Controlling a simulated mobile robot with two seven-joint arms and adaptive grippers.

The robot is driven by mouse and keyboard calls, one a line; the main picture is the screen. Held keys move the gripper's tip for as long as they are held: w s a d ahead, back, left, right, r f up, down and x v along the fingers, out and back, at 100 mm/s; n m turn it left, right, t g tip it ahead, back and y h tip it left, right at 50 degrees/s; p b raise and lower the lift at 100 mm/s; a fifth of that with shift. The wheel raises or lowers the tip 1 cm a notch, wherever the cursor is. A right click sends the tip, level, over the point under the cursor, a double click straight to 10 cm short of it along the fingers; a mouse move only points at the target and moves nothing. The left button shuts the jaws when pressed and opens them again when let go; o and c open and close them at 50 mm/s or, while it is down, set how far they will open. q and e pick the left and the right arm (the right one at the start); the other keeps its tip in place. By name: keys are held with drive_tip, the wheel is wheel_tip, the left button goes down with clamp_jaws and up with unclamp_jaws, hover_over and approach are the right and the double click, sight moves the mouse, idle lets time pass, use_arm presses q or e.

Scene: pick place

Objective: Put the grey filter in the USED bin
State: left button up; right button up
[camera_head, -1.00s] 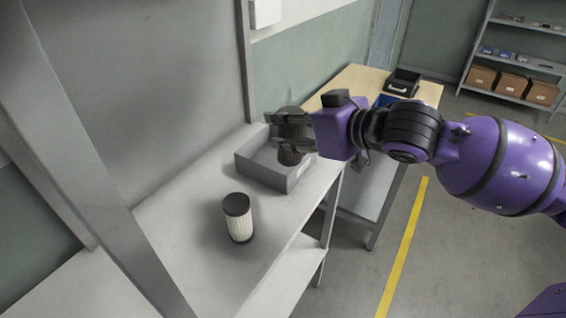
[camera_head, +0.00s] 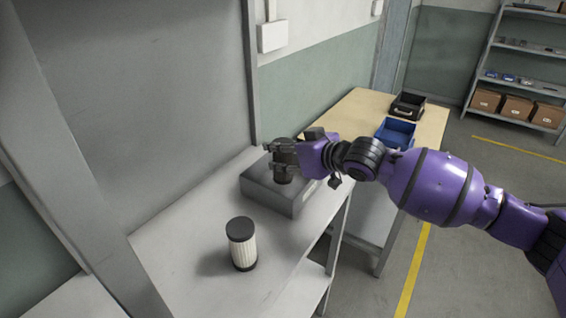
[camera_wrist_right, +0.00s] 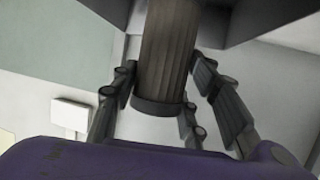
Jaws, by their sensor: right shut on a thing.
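The grey filter (camera_wrist_right: 168,45), pleated with a dark end cap, is between the fingers of my right gripper (camera_wrist_right: 164,82) in the right wrist view. In the head view my right gripper (camera_head: 284,158) is shut on the filter (camera_head: 283,178), which is over or inside the grey open bin (camera_head: 268,198) on the light shelf top. I cannot tell whether it touches the bin floor. I can read no USED label on any bin. A white pleated filter (camera_head: 242,252) with black caps stands upright in front of the bin. My left gripper is not in view.
A wooden table (camera_head: 352,115) behind on the right holds a blue bin (camera_head: 396,133) and a black bin (camera_head: 406,106). A tall grey panel (camera_head: 150,100) stands along the left side. The shelf top (camera_head: 185,230) is clear around the white filter.

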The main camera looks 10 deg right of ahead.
sight(283, 162)
drive_tip(key=shift+w+f, duration=0.15)
drive_tip(key=shift+f, duration=0.75)
drive_tip(key=shift+w+f, duration=0.1)
drive_tip(key=shift+f, duration=0.75)
drive_tip(key=shift+f, duration=0.1)
drive_tip(key=o, duration=1.3)
drive_tip(key=shift+f, duration=0.1)
drive_tip(key=shift+c, duration=0.2)
drive_tip(key=v, duration=1.2)
drive_tip(key=shift+p, duration=0.3)
